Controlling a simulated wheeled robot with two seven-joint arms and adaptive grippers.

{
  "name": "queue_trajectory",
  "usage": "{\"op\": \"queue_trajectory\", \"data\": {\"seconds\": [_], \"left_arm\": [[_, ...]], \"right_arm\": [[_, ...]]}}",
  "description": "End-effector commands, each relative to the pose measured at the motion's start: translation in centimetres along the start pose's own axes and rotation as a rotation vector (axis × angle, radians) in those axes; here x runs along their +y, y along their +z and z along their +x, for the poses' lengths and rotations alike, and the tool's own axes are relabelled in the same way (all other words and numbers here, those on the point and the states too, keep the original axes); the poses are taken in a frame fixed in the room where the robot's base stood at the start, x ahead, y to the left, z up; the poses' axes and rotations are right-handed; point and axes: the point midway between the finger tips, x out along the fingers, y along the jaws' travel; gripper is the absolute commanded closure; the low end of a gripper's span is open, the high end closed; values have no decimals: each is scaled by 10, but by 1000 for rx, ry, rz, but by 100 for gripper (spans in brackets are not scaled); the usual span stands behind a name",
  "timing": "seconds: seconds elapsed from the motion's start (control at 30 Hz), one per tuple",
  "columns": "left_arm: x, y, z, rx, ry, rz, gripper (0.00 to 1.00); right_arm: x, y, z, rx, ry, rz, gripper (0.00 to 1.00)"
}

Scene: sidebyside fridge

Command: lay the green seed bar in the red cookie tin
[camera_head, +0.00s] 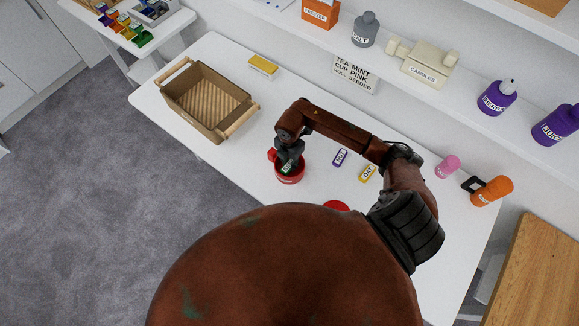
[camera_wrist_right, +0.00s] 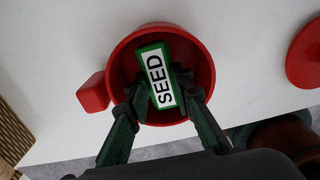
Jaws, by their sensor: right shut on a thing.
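The red cookie tin (camera_head: 290,178) stands open on the white table, under my right gripper (camera_head: 289,163). In the right wrist view the round tin (camera_wrist_right: 122,58) has a red block-like part on its left side. The green seed bar (camera_wrist_right: 158,75), with a white SEED label, is inside the tin's outline in that view. My right gripper (camera_wrist_right: 164,104) is shut on the bar, one finger on each side of it. Whether the bar touches the tin's floor I cannot tell. My left gripper is not in view.
A red round lid (camera_wrist_right: 307,55) lies right of the tin. A purple NUT bar (camera_head: 340,157) and a yellow OAT bar (camera_head: 367,173) lie nearby. A brown basket (camera_head: 181,95) stands left. Pink (camera_head: 448,167) and orange (camera_head: 492,191) containers are at the right.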

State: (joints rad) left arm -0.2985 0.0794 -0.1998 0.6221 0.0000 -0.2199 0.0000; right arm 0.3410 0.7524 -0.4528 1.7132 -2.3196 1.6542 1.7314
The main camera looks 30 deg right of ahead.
Motion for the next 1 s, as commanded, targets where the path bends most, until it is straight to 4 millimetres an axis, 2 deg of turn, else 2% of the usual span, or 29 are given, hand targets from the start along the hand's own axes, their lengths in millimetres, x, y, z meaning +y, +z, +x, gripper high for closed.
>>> {"op": "queue_trajectory", "data": {"seconds": [0.23, 0.6, 0.63, 0.87, 1.0], "left_arm": [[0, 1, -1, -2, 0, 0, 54], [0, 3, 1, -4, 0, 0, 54], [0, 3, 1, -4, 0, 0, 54], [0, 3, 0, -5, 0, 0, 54], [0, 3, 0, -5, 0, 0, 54]], "right_arm": [[-1, -1, 32, 1, -2, 0, 99], [-1, 0, 37, 0, -2, -2, 99], [-1, 0, 37, 0, -2, -2, 78], [-1, 0, 36, 0, -2, -2, 63], [-1, 0, 36, 0, -1, -2, 62]]}}
